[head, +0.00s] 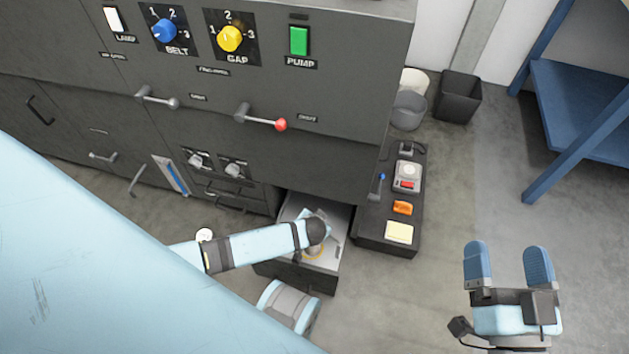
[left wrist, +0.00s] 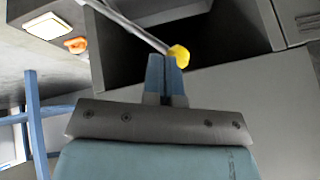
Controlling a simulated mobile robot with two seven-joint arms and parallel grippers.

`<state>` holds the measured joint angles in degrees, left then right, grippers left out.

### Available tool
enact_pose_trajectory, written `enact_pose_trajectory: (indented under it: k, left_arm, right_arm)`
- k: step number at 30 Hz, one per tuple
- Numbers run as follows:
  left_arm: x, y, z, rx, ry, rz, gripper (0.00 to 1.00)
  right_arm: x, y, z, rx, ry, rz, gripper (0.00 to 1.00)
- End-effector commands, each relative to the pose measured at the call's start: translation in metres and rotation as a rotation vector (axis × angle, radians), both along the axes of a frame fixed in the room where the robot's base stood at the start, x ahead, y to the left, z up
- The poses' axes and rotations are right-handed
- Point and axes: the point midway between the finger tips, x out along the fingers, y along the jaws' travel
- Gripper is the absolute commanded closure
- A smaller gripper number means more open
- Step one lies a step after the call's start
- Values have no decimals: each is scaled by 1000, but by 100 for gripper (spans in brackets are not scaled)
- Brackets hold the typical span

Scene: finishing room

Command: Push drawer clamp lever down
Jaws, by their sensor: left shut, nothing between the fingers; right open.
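A grey lever rod with a yellow knob (left wrist: 179,55) shows in the left wrist view, in front of a dark opening. My left gripper (left wrist: 166,62) is shut and empty, its fingertips right at the yellow knob; I cannot tell whether they touch. In the head view the pulled-out drawer (head: 295,272) sits low in the dark cabinet, and my left arm reaches over it. A yellow bit (head: 313,252) shows beneath my left wrist; the left fingertips are hidden there. My right gripper (head: 507,252) is open and empty above the floor at the lower right.
The cabinet front carries a red-knobbed lever (head: 262,118), a grey-knobbed lever (head: 157,98), a blue dial (head: 165,31), a yellow dial (head: 230,38) and a green switch (head: 299,40). A dark tray (head: 375,243) with small items stands right of the drawer. Blue shelving (head: 580,110) stands at right.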

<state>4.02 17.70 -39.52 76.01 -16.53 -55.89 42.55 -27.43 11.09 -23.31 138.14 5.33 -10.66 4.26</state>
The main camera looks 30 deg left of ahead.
Motion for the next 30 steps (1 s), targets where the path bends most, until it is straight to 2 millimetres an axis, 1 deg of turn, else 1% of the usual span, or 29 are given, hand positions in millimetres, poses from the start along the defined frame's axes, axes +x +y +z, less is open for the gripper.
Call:
enact_pose_trajectory:
  k: [5, 7, 10, 13, 22, 30]
  left_arm:
    - [-6, 18, -11, -92, -22, 4, 100]
    - [-8, 25, -17, -104, -25, 5, 100]
    - [-9, 30, -23, -103, -27, 2, 100]
    - [-8, 31, -24, -102, -28, 1, 100]
    - [-8, 30, -23, -101, -27, 1, 100]
    - [-6, 21, -17, -102, -27, 2, 100]
  right_arm:
    - [2, -1, -3, -25, 26, -5, 8]
    - [3, -2, -9, -37, 45, -8, 8]
    - [3, -5, -20, -53, 77, -15, 8]
    - [3, -7, -23, -56, 83, -21, 8]
    - [2, -6, -18, -48, 77, -21, 8]
    - [2, -4, -11, -45, 74, -17, 8]
